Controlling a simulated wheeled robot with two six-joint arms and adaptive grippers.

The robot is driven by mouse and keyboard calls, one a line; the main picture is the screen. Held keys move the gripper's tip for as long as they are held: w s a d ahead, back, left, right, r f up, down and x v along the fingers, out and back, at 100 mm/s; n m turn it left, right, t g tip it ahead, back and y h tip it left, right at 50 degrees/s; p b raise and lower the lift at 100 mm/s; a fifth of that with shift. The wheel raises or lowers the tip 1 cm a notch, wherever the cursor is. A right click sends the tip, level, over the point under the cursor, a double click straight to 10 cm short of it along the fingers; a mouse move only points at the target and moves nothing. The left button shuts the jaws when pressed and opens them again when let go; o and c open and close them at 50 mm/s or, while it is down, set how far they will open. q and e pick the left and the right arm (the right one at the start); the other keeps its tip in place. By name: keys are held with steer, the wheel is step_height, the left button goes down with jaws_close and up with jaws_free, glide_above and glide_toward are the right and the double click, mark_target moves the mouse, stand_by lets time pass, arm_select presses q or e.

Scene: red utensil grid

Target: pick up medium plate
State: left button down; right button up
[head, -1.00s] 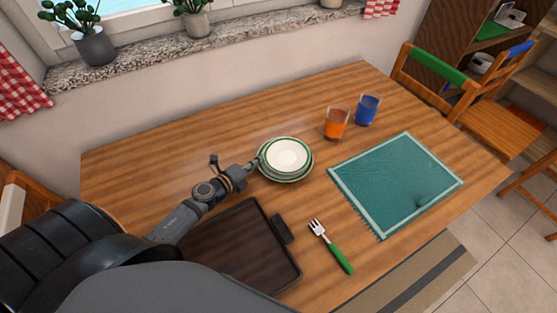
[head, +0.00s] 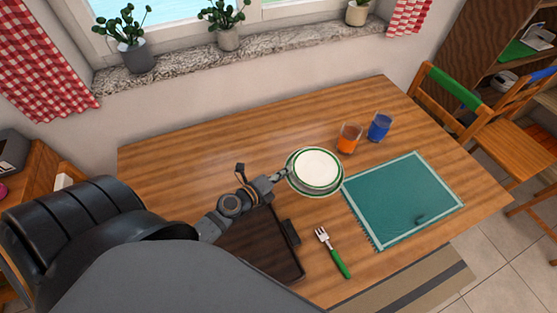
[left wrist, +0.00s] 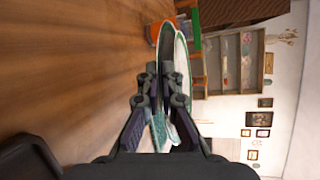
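A stack of white plates with green rims (head: 317,168) is near the middle of the table. The lower plates are mostly hidden under the top one, so I cannot single out the medium plate. My left gripper (head: 281,175) is at the left edge of the stack, with its tips at the rims. In the left wrist view, my left gripper (left wrist: 160,70) has its two fingers close together. Plate rims (left wrist: 183,62) show edge-on beside and behind the right-hand finger. Whether a rim is pinched between the fingers is unclear. My right gripper is not in view.
An orange glass (head: 348,139) and a blue glass (head: 379,127) stand behind the plates. A teal placemat (head: 405,200) lies to the right. A green-handled fork (head: 333,252) and a dark tray (head: 262,250) are in front. The table's back left is clear.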

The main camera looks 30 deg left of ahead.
mark_target(294, 186)
arm_select(q)
steer(key=shift+s+d+r+p, duration=0.2)
steer(key=shift+s+d+r, duration=0.3)
steer(key=shift+d, duration=0.25)
steer(key=shift+s+d+r+p, duration=0.15)
steer(key=shift+s+d+r, duration=0.3)
steer(key=shift+d, duration=0.35)
steer(key=shift+s+d+r+p, duration=0.2)
steer(key=shift+s+d+r, duration=0.15)
steer(key=shift+s+d, duration=0.3)
steer(key=shift+w, duration=0.15)
